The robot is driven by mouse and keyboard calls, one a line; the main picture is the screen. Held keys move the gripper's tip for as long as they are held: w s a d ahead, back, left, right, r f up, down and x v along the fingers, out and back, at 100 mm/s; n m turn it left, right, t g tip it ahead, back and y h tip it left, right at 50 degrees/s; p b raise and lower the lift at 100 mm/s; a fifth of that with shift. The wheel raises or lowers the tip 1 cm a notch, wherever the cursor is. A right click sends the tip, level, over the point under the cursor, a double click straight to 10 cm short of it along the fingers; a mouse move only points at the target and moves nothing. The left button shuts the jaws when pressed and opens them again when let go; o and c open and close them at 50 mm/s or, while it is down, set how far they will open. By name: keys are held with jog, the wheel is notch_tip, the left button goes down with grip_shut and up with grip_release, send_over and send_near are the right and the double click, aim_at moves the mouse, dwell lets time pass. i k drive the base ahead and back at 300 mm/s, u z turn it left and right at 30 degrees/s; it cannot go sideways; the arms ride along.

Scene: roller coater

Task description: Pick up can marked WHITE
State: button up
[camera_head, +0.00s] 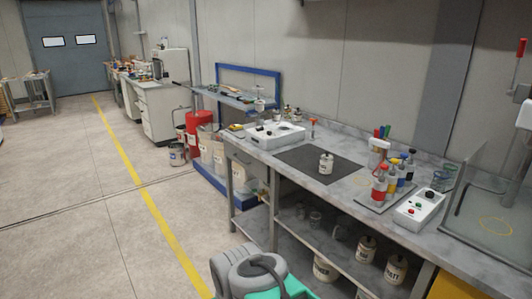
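I cannot tell which can is marked WHITE. Grey rounded parts of my arm show at the bottom centre, in front of the bench. My gripper is not visible.
On the bench, a white control box (273,136) stands left of the mat. A tray (390,190) with coloured bottles and a button box (418,209) stand right. Red and white drums (199,135) stand beyond the bench's left end. Open floor lies left.

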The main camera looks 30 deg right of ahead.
aim_at(326, 166)
jog(key=z, duration=0.5)
jog(key=i, duration=1.7)
jog(key=z, duration=0.65)
jog(key=i, duration=0.5)
jog(key=u, duration=0.15)
